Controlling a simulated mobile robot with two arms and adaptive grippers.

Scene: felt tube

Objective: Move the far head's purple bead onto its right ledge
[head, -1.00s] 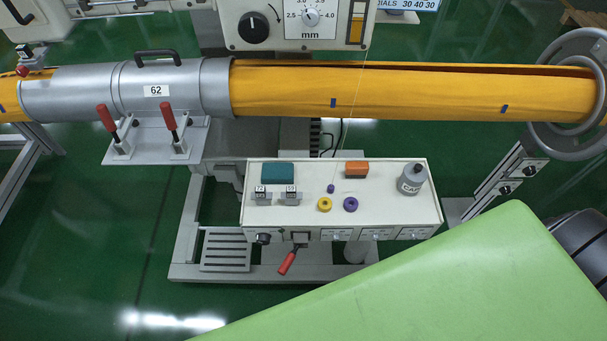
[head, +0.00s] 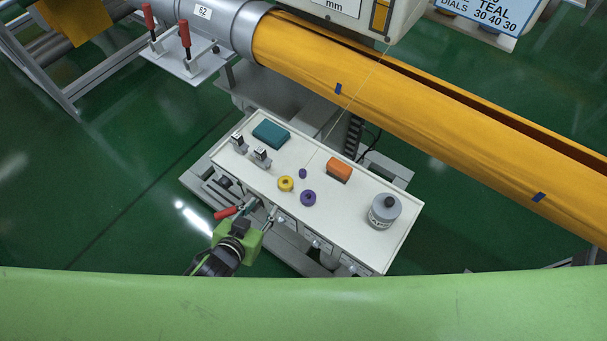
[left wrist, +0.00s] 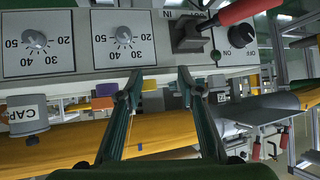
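A small purple bead (head: 303,174) shows near the lower end of a thin thread, over the white-topped box in the head view. A larger purple spool (head: 308,198) sits near it, beside a yellow spool (head: 286,184). I cannot make out which head the bead belongs to, nor a right ledge. My left gripper (head: 258,211) is at the box's front edge, close to the red-handled lever (head: 227,212). In the left wrist view its two fingers (left wrist: 160,80) are apart with nothing between them, facing the dial panel. My right gripper is not in view.
The box top (head: 345,218) also bears a teal block (head: 271,133), an orange block (head: 339,169), two small grey clamps and a grey jar (head: 384,211). An orange felt tube (head: 420,112) runs behind. The red lever also shows in the left wrist view (left wrist: 240,10).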

